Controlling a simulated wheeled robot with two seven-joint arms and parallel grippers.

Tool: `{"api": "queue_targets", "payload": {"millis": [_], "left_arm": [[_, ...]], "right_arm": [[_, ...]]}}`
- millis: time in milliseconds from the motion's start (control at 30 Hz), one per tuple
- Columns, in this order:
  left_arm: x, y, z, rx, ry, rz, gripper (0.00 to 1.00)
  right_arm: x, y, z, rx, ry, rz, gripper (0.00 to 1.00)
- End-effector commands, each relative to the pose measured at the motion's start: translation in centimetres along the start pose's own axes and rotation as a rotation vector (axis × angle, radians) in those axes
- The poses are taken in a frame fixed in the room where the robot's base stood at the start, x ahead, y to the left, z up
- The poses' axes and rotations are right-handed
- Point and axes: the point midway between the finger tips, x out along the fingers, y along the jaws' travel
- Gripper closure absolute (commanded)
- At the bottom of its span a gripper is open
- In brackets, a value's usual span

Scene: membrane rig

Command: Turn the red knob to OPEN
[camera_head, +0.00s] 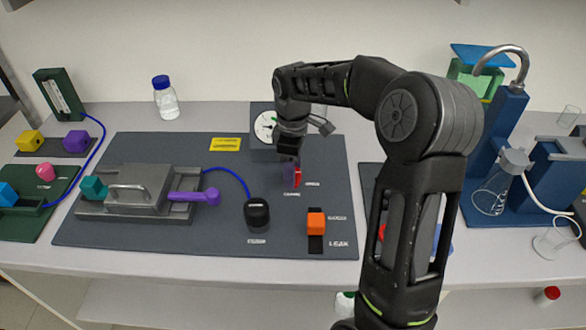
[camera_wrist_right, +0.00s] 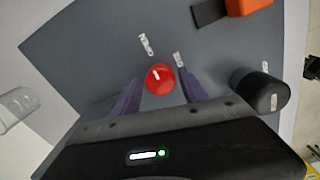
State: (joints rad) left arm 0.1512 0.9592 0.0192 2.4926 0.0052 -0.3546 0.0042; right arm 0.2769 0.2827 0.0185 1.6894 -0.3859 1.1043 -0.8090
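The red knob (camera_wrist_right: 160,78) shows in the right wrist view as a round red cap with a short pale mark on top. In the head view the knob (camera_head: 298,179) is a small red patch on the dark mat, partly hidden by my right gripper (camera_head: 291,172). Two small white labels stand by it. In the right wrist view the purple fingers of my right gripper (camera_wrist_right: 161,92) are apart, one on each side of the knob. I cannot tell whether they touch it. My left gripper is not in view.
An orange block (camera_head: 316,222) on a black strip and a black cylinder (camera_head: 257,213) with a blue cable stand in front of the knob. A gauge box (camera_head: 262,152) stands behind. A grey plate rig (camera_head: 135,206) is at left.

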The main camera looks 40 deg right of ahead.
Motion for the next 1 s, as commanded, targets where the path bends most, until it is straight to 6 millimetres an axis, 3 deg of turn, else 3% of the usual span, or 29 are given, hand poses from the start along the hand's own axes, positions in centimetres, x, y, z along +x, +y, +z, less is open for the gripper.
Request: {"api": "queue_targets", "payload": {"millis": [100, 467, 833, 1000], "left_arm": [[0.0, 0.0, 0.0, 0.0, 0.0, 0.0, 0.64], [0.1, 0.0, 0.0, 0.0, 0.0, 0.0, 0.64], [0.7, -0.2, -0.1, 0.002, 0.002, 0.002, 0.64], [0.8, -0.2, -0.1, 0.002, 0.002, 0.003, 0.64]], "right_arm": [[0.0, 0.0, 0.0, 0.001, -0.001, -0.001, 0.39], [-0.5, 0.0, 0.0, 0.001, -0.001, 0.0, 0.39], [-6.0, 0.0, -0.1, 0.0, 0.002, 0.001, 0.39], [-7.6, 0.0, 0.0, 0.001, 0.0, -0.001, 0.39]]}}
